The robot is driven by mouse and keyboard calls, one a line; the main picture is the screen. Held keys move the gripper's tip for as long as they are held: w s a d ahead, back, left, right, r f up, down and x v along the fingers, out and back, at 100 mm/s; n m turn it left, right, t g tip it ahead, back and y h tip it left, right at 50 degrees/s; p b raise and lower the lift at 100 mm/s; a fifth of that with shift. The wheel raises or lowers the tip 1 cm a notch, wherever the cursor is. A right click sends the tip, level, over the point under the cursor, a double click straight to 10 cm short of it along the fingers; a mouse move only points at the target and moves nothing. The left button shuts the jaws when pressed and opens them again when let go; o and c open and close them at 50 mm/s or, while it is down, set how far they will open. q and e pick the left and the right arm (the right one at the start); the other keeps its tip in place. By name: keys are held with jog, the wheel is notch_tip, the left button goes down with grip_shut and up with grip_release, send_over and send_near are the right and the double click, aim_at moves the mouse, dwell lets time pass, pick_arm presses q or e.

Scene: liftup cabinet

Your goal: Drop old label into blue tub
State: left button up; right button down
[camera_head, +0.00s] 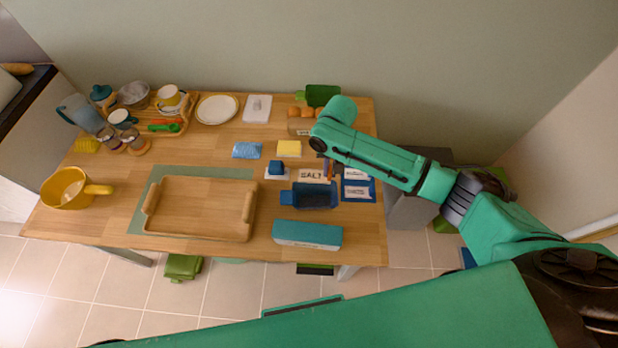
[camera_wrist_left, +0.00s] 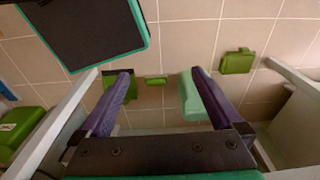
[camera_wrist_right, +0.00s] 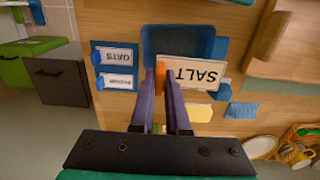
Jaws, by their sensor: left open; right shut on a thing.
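The old label, a cream card reading SALT (camera_wrist_right: 192,76) with an orange tab (camera_wrist_right: 160,78), is in my right gripper (camera_wrist_right: 160,90). The purple fingers are shut on the tab. The label (camera_head: 312,175) also shows in the head view, under my right gripper (camera_head: 328,168). The blue tub (camera_head: 310,197) stands on the table just in front of it. In the right wrist view the card overlaps the near part of the tub (camera_wrist_right: 178,38), whose visible interior looks empty. My left gripper (camera_wrist_left: 158,88) is open and empty over the tiled floor; the head view does not show its fingers.
A blue board (camera_wrist_right: 114,68) with OATS and another small label lies beside the tub. A teal box (camera_head: 307,234), a wooden tray (camera_head: 200,208), a yellow sponge (camera_head: 289,148) and a blue cloth (camera_head: 246,150) are nearby. Dishes and jars crowd the far left.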

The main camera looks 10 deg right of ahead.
aim_at(330, 181)
jog(key=shift+w+f, duration=0.25)
jog(key=shift+w, duration=0.25)
jog(key=shift+s+f+b, duration=0.15)
jog(key=shift+f+b, duration=0.1)
jog(key=shift+b, duration=0.3)
jog(key=s+f+b, duration=0.1)
jog(key=b, duration=0.1)
jog(key=s+f+b, duration=0.1)
jog(key=b, duration=0.1)
jog(key=shift+s+f, duration=0.1)
jog(key=shift+f, duration=0.2)
jog(key=shift+w+f+b, duration=0.5)
jog(key=shift+f+b, duration=0.4)
jog(key=c, duration=1.1)
grip_release()
jog(key=shift+s, duration=0.15)
jog(key=shift+o, duration=1.3)
jog(key=shift+r, duration=0.1)
pick_arm(q)
notch_tip(330, 181, down, 7)
jog(key=s, duration=0.1)
jog(key=shift+s+a, duration=0.2)
jog(key=shift+s, duration=0.1)
